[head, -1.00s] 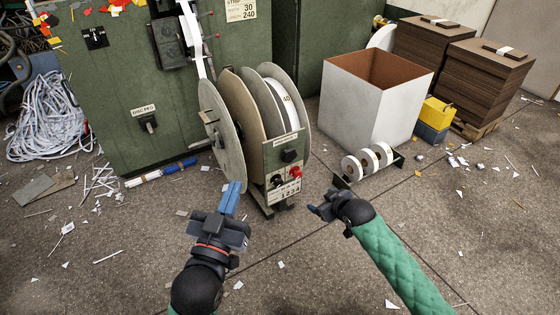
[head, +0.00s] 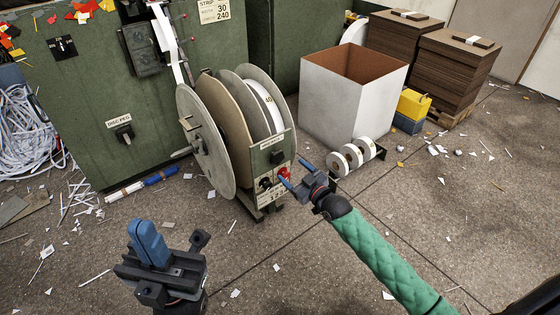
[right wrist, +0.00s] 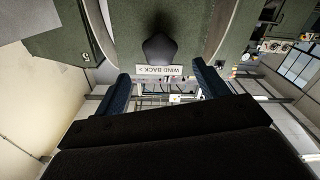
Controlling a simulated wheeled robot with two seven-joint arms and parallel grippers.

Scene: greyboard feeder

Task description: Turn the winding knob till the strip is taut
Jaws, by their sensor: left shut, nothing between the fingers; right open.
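The reel stand's green control box (head: 280,158) carries a black knob (head: 277,156) under a white label. A second black knob (head: 265,183) and a red knob (head: 284,172) sit lower. In the right wrist view a dark knob (right wrist: 160,48) lies ahead between my open fingers, apart from them, beside a "WIND BACK" label (right wrist: 159,71). My right gripper (head: 294,174) is open and empty just in front of the box. The white strip (head: 166,32) runs from the machine down toward the reel (head: 225,125); its tension is unclear. My left gripper (head: 150,243) is shut and empty, lower left.
A green machine (head: 80,110) stands behind the reel. A white open box (head: 350,105), small white rolls (head: 352,157) and stacks of brown board (head: 455,75) stand to the right. Scraps litter the floor.

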